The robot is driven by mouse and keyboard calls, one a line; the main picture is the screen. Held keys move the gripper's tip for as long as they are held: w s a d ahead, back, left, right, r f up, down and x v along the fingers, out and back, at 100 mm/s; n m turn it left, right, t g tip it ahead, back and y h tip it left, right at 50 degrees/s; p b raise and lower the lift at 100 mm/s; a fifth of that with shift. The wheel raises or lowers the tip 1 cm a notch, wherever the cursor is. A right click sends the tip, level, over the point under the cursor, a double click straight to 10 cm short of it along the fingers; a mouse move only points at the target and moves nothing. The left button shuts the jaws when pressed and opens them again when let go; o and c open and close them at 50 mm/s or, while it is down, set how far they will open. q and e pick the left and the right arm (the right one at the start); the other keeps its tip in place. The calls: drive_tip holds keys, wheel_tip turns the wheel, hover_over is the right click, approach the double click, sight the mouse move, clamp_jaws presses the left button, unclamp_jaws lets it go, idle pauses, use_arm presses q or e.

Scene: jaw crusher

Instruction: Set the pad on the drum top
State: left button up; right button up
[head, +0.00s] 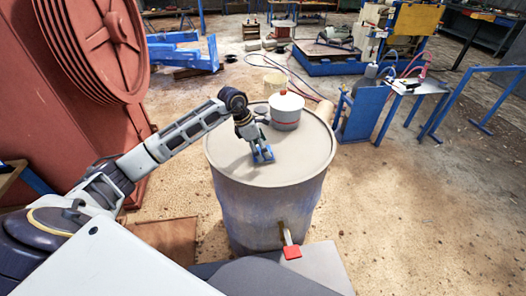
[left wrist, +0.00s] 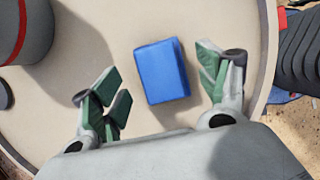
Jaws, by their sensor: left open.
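The blue pad (left wrist: 162,72) is a small rectangular block lying on the pale drum top (left wrist: 75,125) in the left wrist view. In the head view the pad (head: 263,155) shows partly, at my left gripper's fingers. The drum top (head: 220,150) is round and belongs to a large grey drum (head: 265,215). My left gripper (left wrist: 165,90) is open, its green-padded fingers on either side of the pad with gaps visible. In the head view my left gripper (head: 260,150) points down at the drum top. Whether the fingertips touch the top is unclear. My right gripper is not visible.
The big red crusher (head: 95,45) stands at left. A blue frame (head: 360,110) is right of the drum.

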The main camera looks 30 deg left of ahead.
use_arm(q)
drive_tip(key=v, duration=0.9)
drive_tip(key=shift+r, duration=0.25)
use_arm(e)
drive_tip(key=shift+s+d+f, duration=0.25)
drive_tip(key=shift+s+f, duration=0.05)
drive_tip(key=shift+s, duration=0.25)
use_arm(q)
drive_tip(key=shift+a, duration=0.1)
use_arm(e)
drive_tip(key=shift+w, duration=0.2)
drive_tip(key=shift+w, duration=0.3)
use_arm(q)
drive_tip(key=shift+r, duration=0.15)
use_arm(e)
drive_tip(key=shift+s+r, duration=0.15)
use_arm(q)
wheel_tip(320, 180, up, 10)
drive_tip(key=p, duration=0.9)
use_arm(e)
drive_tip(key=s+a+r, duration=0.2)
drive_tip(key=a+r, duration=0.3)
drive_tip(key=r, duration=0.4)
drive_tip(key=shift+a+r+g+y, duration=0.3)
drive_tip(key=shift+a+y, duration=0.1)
